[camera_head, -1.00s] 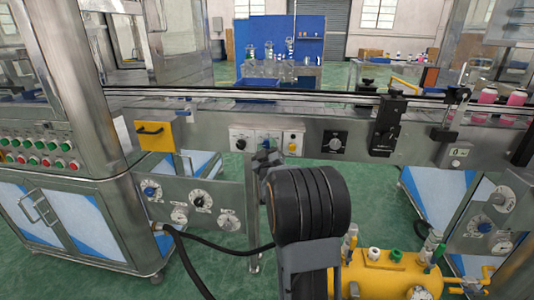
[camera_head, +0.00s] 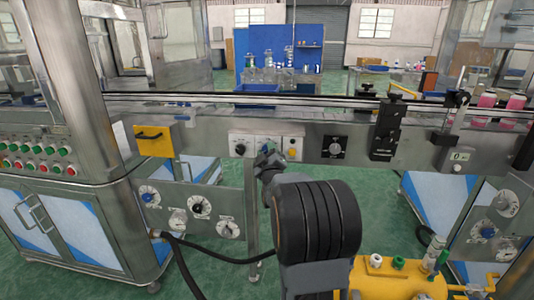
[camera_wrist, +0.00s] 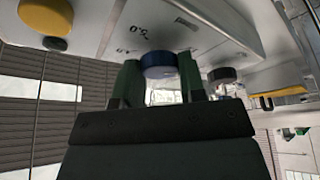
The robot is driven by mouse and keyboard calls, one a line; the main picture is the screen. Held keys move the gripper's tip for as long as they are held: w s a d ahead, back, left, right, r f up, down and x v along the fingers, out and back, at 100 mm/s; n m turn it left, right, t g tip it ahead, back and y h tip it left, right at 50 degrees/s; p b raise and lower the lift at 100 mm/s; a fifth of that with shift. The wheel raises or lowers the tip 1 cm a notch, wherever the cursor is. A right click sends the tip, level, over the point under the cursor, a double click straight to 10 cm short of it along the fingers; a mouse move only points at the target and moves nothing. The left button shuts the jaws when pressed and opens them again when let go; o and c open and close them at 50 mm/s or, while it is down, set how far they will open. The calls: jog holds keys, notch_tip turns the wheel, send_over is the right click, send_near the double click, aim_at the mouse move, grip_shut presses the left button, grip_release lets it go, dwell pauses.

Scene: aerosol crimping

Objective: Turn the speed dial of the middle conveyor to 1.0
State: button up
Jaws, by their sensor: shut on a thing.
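The middle conveyor's speed dial is a round blue knob (camera_wrist: 160,65) in the wrist view, on a pale metal panel.
A black knob (camera_head: 240,149) and a yellow knob (camera_head: 292,154) sit close on either side. A yellow tank (camera_head: 395,282) stands low at the right. Several dials are on a lower left panel.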

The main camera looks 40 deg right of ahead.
jog(key=o, duration=0.9)
jog(key=v, duration=1.3)
jog(key=shift+s+a+p, duration=0.15)
jog(key=shift+s+p, duration=0.2)
jog(key=shift+p, duration=0.05)
